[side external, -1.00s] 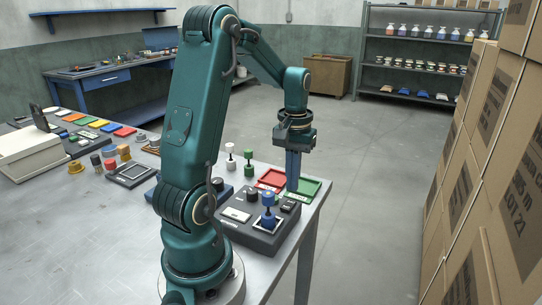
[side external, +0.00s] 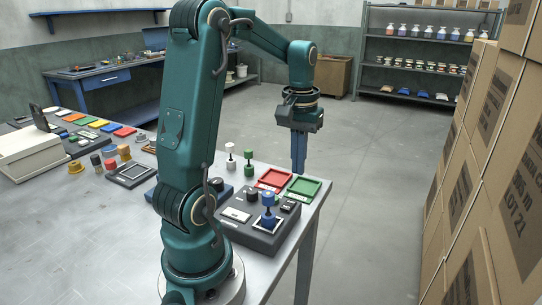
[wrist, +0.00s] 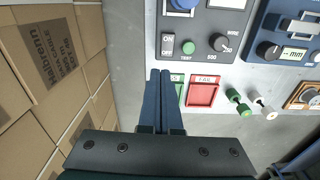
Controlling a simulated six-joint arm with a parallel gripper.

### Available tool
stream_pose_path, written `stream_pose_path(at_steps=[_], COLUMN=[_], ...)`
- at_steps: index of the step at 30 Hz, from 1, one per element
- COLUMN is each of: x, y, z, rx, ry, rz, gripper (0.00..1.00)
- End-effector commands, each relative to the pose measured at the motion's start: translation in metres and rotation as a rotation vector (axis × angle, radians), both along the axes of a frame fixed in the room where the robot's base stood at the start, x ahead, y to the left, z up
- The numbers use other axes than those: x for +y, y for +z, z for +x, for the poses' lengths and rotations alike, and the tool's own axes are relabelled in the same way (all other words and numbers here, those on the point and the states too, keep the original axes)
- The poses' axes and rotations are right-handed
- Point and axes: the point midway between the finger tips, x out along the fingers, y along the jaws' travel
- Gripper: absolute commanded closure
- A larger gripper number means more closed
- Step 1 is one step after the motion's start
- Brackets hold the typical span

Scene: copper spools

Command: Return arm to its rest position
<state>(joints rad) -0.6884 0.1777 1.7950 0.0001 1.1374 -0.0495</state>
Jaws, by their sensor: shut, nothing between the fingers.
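My gripper (side external: 298,171) hangs above the table's far right corner with its fingers pointing down, and nothing is held. In the wrist view its two blue fingers (wrist: 160,73) lie side by side, shut, and partly cover the green tray (wrist: 179,92). The green tray (side external: 305,187) and the red tray (side external: 272,179) both look empty. A blue spool (side external: 268,207) stands upright on the dark test box (side external: 250,232) in front of the trays.
A white spool (side external: 230,156) and a green spool (side external: 249,163) stand left of the trays. Stacked cardboard boxes (side external: 485,170) fill the right side beyond the table (side external: 75,235). Open floor (side external: 370,190) lies between them.

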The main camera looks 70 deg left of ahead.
Motion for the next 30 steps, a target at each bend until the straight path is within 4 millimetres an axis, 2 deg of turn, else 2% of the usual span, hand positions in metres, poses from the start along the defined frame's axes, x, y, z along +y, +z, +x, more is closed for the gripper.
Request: stream_pose_path(at_steps=[3,6,10,15,21,26,30], x=[-0.031,-0.064,-0.105,-0.146,-0.171,-0.173,-0.173], y=[0.021,0.038,0.050,0.053,0.043,0.030,0.029], z=[0.007,0.004,-0.009,-0.035,-0.061,-0.068,-0.068], rx=[-0.064,-0.130,-0.220,-0.336,-0.429,-0.434,-0.431], ry=[-0.113,-0.232,-0.383,-0.565,-0.703,-0.724,-0.724], rz=[0.046,0.085,0.122,0.153,0.166,0.167,0.166], gripper=[1.00,1.00,1.00,1.00,1.00,1.00,1.00])
